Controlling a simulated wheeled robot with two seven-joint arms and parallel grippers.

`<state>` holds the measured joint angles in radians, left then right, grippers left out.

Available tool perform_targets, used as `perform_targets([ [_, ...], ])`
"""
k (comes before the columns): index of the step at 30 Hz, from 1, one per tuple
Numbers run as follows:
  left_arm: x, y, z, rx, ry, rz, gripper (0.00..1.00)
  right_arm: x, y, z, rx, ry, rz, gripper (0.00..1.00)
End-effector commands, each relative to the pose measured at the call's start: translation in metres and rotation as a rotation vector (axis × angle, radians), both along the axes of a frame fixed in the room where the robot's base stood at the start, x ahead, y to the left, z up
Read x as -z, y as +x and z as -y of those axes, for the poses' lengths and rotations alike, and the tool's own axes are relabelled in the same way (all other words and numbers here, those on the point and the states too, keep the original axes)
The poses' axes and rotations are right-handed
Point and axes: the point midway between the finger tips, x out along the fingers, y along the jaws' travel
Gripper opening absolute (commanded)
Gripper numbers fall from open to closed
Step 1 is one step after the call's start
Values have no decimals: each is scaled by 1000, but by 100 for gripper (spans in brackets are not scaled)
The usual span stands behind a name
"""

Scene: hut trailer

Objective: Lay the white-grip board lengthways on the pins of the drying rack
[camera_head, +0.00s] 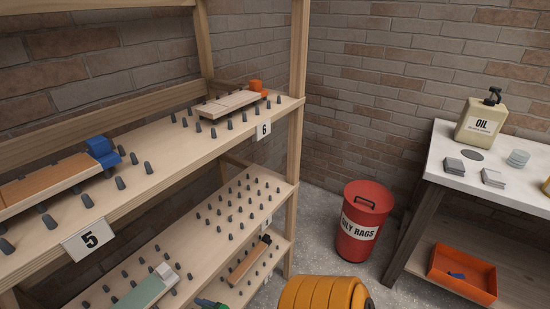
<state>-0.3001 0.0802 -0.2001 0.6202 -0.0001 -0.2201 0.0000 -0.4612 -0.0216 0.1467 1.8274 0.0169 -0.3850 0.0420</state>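The white-grip board is a long pale green board (143,292) with a white grip (166,272) at its far end. It lies over pins on the lower shelf at the bottom left, and its near end is cut off by the picture edge. The drying rack is a wooden frame (299,60) with shelves of grey upright pins; its upper shelf (150,180) carries labels 5 (90,240) and 6 (263,130). Neither of my grippers is in view.
A blue-grip board (50,180) and an orange-grip board (228,103) lie on the upper shelf. A brown board (248,260) lies lower down. Pins on the middle shelf (245,200) stand bare. A red bin (362,222) and white table (500,183) stand right.

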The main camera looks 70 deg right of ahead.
Motion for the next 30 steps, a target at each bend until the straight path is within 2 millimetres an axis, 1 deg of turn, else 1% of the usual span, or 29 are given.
perform_targets([
  [1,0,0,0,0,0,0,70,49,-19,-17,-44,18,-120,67],
  [2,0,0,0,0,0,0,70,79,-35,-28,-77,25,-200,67],
  [3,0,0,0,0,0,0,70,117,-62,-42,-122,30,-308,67],
  [4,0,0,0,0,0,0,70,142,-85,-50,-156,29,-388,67],
  [5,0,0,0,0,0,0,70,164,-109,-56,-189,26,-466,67],
  [6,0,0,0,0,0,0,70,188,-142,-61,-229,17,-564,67],
  [7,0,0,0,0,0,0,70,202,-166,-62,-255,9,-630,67],
  [9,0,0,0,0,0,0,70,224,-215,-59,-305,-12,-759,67],
  [10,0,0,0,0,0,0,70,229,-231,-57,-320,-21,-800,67],
  [12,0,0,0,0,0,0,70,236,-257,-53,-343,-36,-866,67],
  [14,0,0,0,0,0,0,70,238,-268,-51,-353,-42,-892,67],
  [16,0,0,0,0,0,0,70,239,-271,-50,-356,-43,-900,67],
  [30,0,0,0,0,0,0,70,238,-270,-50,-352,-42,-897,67],
])
